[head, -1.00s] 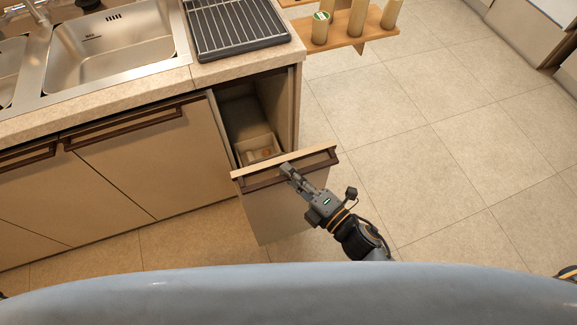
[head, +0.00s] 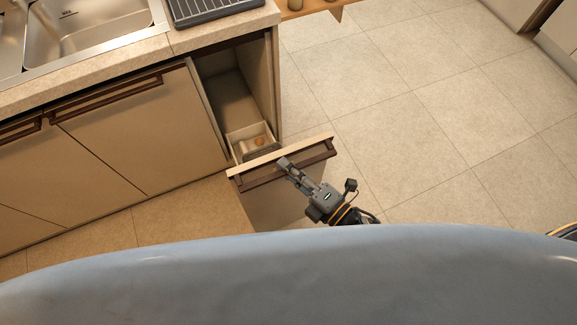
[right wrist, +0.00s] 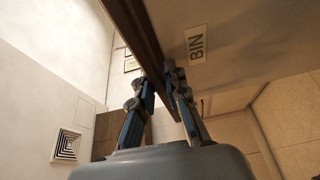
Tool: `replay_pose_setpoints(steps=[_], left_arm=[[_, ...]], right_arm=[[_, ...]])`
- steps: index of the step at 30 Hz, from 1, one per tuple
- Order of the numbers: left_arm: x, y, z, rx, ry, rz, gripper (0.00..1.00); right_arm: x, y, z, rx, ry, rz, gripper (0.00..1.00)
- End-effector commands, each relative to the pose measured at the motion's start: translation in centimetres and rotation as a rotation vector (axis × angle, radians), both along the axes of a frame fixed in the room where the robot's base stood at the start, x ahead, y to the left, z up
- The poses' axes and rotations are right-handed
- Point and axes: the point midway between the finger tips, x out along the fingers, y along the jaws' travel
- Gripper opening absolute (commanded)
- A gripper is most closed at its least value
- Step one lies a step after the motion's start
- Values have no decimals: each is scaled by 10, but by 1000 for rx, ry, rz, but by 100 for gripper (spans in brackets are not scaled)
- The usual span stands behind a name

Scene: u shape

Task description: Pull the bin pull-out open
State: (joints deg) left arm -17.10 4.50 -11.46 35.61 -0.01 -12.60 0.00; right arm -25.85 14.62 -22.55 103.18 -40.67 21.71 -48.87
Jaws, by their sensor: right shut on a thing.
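The bin pull-out (head: 282,205) stands open from the end of the counter, its front panel out in front of the cabinet. A dark handle rail (head: 318,153) runs along its top edge. Behind the front, a light inner bin (head: 247,134) with a small round orange-brown item in it shows. My right gripper (head: 285,166) is shut on the dark handle near its middle. My left gripper is not in view.
The counter with a sink (head: 90,30) and a dark drying rack (head: 210,8) is behind. Closed cabinet doors (head: 140,130) lie left of the pull-out. Tiled floor (head: 430,120) to the right is clear. A wooden shelf (head: 305,10) shows at the top.

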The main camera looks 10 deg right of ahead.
Motion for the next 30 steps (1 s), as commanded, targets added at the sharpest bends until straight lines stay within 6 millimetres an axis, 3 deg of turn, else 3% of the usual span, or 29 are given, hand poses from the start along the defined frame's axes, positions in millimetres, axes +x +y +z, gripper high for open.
replay_pose_setpoints(steps=[3, 4, 7, 19, 30], left_arm=[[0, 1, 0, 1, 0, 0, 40], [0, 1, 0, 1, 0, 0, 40], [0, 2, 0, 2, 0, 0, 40], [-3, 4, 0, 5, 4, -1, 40], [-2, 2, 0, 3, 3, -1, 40]], right_arm=[[0, 0, -1, -1, 2, -1, 0], [0, 0, -1, -1, 2, -1, 20], [0, 0, -1, -1, 2, -1, 38], [-6, -6, -1, -1, 1, -1, 38], [-62, -53, -2, -2, 6, -1, 38]])
